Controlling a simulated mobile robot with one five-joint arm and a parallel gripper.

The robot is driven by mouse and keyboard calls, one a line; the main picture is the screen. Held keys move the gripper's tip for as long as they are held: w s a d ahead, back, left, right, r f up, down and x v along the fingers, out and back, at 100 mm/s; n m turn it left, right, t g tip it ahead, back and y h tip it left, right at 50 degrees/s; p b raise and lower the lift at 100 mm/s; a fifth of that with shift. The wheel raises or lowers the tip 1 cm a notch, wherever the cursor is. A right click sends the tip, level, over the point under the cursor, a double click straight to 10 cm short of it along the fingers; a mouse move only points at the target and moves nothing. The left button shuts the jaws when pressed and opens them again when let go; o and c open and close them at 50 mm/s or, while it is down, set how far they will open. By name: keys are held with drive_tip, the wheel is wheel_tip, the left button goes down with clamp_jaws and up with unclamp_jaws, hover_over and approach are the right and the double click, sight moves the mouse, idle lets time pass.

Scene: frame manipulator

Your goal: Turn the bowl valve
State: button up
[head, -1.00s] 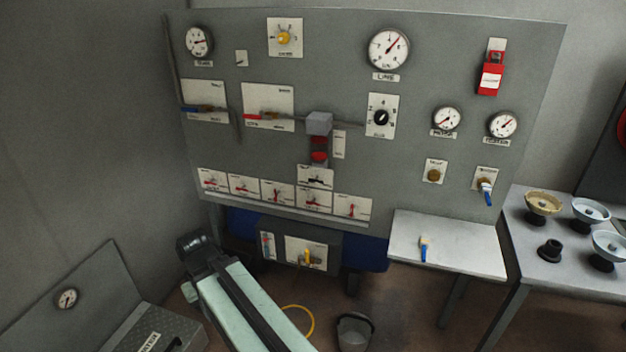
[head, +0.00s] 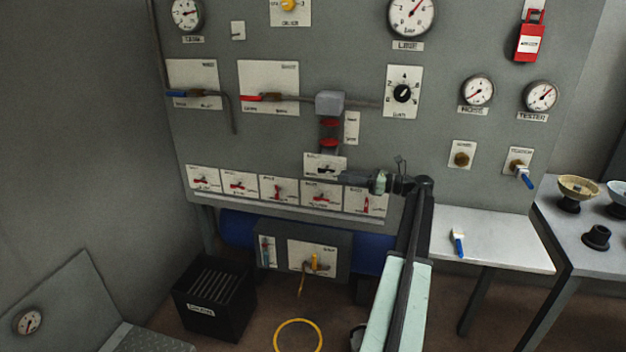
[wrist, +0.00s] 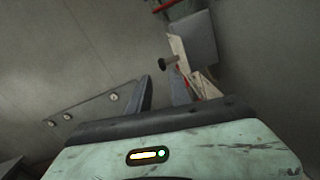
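I cannot read which plate is the bowl valve. A white valve plate with a dark handle (head: 325,166) sits below the grey box and red parts on the panel. My gripper (head: 347,178) points left just in front of the panel, close to this plate's lower right, over the row of red-handled valve plates (head: 279,190). In the wrist view my gripper (wrist: 162,92) has its two dark fingers apart with nothing between them. A white plate with a dark knob (wrist: 169,62) is just beyond the right finger. I see no contact.
A white shelf (head: 500,240) with a blue-handled tool (head: 458,243) is at the right, beside a table with bowls (head: 578,188). A black bin (head: 215,300) stands on the floor at left. A yellow-handled valve plate (head: 313,258) is under the panel. Gauges line the panel top.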

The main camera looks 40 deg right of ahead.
sight(326, 171)
drive_tip(key=x, duration=0.8)
drive_tip(key=shift+w+d+r, duration=0.1)
drive_tip(key=shift+d+r, duration=0.15)
drive_tip(key=shift+d, duration=0.05)
drive_tip(key=shift+c, duration=0.3)
clamp_jaws()
